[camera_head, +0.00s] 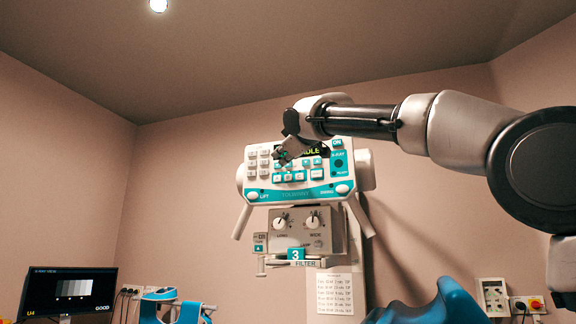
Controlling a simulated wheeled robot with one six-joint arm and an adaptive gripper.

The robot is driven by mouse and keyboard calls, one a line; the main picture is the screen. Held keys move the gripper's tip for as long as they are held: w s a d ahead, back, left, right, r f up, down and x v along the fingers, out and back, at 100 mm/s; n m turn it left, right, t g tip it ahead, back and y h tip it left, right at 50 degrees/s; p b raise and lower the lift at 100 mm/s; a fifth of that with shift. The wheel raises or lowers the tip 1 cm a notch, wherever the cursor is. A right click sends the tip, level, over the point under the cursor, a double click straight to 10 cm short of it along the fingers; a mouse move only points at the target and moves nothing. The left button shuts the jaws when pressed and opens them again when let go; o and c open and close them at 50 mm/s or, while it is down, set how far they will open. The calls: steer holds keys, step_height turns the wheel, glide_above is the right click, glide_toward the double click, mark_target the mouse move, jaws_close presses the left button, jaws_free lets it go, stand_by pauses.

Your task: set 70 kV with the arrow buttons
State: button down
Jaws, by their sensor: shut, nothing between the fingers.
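The control panel (304,197) is a white and teal unit hanging in the middle of the head view. It has a grey keypad (252,163) at its left and rows of small white and teal buttons (290,178) in its middle. A dark display strip (316,150) along its top shows yellow letters that look like "DLE"; the rest is hidden behind my gripper, and no kV figure is readable. My gripper (281,157) is shut and empty, in front of the panel's upper middle, covering part of the display and buttons. I cannot tell whether it touches the panel.
Two handles slant down from the panel's sides. Below it hangs a grey box with two knobs (311,222) and a filter holder (296,254). A monitor (69,292) stands at lower left. Blue shapes (425,306) rise at lower right. A wall box (494,297) is farther right.

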steer(key=s, duration=0.1)
steer(key=s+a, duration=0.1)
steer(key=s, duration=0.2)
steer(key=shift+s+a, duration=0.35)
stand_by(0.9)
